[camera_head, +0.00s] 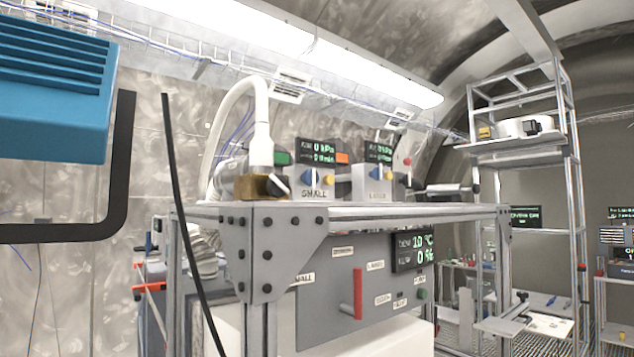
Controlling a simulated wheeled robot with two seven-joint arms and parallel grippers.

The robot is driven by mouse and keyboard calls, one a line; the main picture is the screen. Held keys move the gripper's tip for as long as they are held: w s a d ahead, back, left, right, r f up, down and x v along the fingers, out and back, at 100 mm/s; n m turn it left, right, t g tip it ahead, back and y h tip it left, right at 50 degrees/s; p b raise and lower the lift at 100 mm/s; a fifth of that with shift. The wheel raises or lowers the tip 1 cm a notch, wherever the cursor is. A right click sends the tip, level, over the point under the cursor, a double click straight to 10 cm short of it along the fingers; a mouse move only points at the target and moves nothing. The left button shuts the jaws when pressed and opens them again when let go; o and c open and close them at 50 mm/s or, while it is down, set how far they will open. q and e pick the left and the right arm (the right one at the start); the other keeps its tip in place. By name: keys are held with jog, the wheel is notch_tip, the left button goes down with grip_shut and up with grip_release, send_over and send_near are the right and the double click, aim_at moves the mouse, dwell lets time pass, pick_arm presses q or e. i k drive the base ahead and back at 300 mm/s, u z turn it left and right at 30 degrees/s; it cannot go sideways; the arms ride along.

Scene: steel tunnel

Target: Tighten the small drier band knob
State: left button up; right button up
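On top of a steel frame bench stands the small unit, a grey box (311,183) labelled SMALL, with a display (317,152) reading 0 kPa. I cannot tell which part is the small drier band knob. Neither of my grippers shows in this view.
A second box (372,183) labelled LARGE stands to the right on the bench frame (400,212). Below is a panel with a red handle (358,292). A blue ribbed housing (55,85) and black bars fill the left. A metal rack (570,200) stands right.

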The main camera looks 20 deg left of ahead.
aim_at(277, 185)
jog(key=z, duration=1)
jog(key=i, duration=2.35)
jog(key=u, duration=4.1)
